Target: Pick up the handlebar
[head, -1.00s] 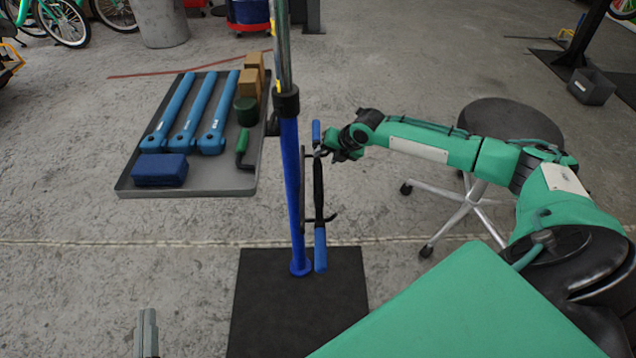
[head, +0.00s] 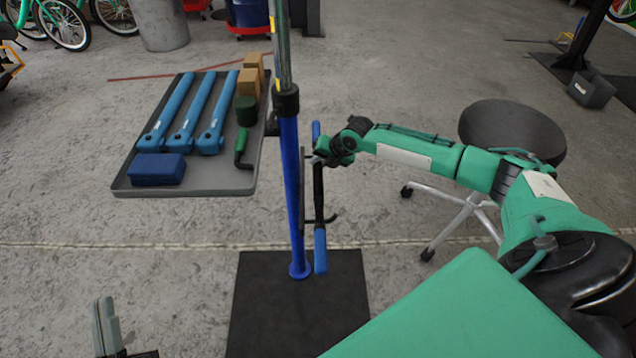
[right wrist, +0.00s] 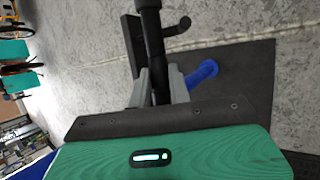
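The handlebar (head: 319,190) has a black bar with blue grips at both ends. In the head view it hangs upright beside the blue post, at a dark bracket with a hook. My right gripper (head: 318,157) is at the bar's upper part, below the top grip. In the right wrist view the black bar (right wrist: 157,62) runs between the grey fingers of my right gripper (right wrist: 160,85), which sit close against both sides. My left gripper (head: 110,330) is low at the left, away from the handlebar, and partly cut off; its opening is unclear.
The blue post (head: 291,190) stands on a black base plate (head: 262,320). A grey tray (head: 215,178) at the left carries blue tubes, a blue box, tan blocks and green parts. A round black stool (head: 512,130) stands behind my right arm.

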